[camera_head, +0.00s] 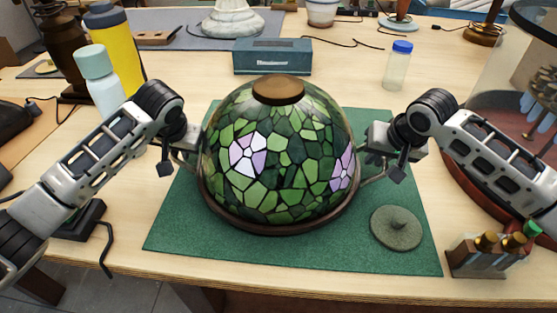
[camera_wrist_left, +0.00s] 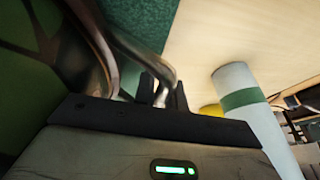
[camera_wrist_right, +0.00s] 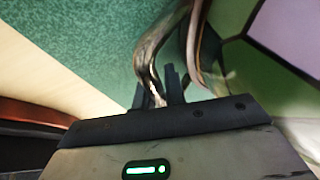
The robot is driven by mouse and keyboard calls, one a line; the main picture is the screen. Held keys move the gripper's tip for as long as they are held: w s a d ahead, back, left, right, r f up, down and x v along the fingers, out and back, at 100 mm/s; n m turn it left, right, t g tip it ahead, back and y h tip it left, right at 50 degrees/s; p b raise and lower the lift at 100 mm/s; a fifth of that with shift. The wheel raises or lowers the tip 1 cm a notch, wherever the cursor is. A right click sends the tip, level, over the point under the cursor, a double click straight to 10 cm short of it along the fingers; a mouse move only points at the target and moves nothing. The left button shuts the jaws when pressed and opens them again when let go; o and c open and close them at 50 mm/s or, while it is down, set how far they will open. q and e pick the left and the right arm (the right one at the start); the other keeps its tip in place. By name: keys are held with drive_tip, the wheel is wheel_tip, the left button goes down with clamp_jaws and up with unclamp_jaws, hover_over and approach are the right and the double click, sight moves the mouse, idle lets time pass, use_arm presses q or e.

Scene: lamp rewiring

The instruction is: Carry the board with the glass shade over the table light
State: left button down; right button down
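The glass shade (camera_head: 275,150) is a green stained-glass dome with lilac and white flowers and a brown cap. It sits upright in a brown rim (camera_head: 283,228) with metal handles at both sides. I take this rim to be part of the board, mostly hidden under the shade. My left gripper (camera_head: 181,152) is shut on the left handle, which also shows in the left wrist view (camera_wrist_left: 128,45). My right gripper (camera_head: 376,158) is shut on the right handle, seen in the right wrist view (camera_wrist_right: 150,60). I cannot tell how high the board is. I cannot identify the table light for sure.
A green mat (camera_head: 180,230) lies below, with a round grey-green disc (camera_head: 396,228). A blue box (camera_head: 272,57) stands behind the shade, a pale bottle (camera_head: 102,85) at left. A bottle rack (camera_head: 480,258) is front right. A white base (camera_head: 233,20) stands at the back.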

use_arm(q)
drive_tip(key=shift+w+r, duration=0.15)
drive_tip(key=shift+r, duration=0.15)
use_arm(e)
drive_tip(key=shift+w+r, duration=0.15)
drive_tip(key=shift+r, duration=0.2)
